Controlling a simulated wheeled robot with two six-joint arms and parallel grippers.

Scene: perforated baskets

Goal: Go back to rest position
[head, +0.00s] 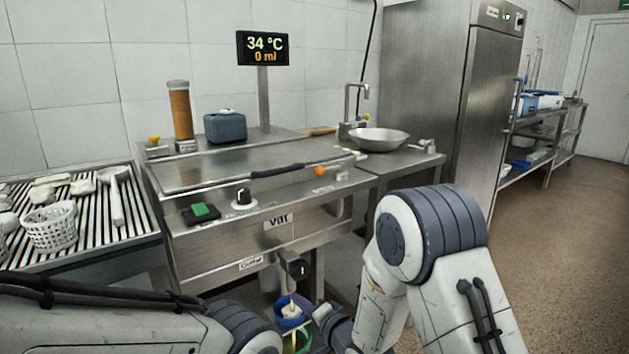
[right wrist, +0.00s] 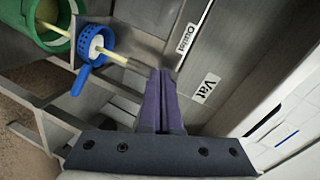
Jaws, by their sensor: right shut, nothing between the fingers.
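My right gripper (head: 306,303) is low in front of the steel vat (head: 215,248), beside its outlet. In the right wrist view its purple fingers (right wrist: 161,100) are closed together with nothing between them.
A white perforated basket (head: 52,230) stands on the slatted rack (head: 140,215) at left. The vat top holds a dark-handled tool (head: 277,170) and a grey-blue box (head: 225,127). A metal bowl (head: 378,139) is behind at right. Open floor (head: 570,215) lies at right.

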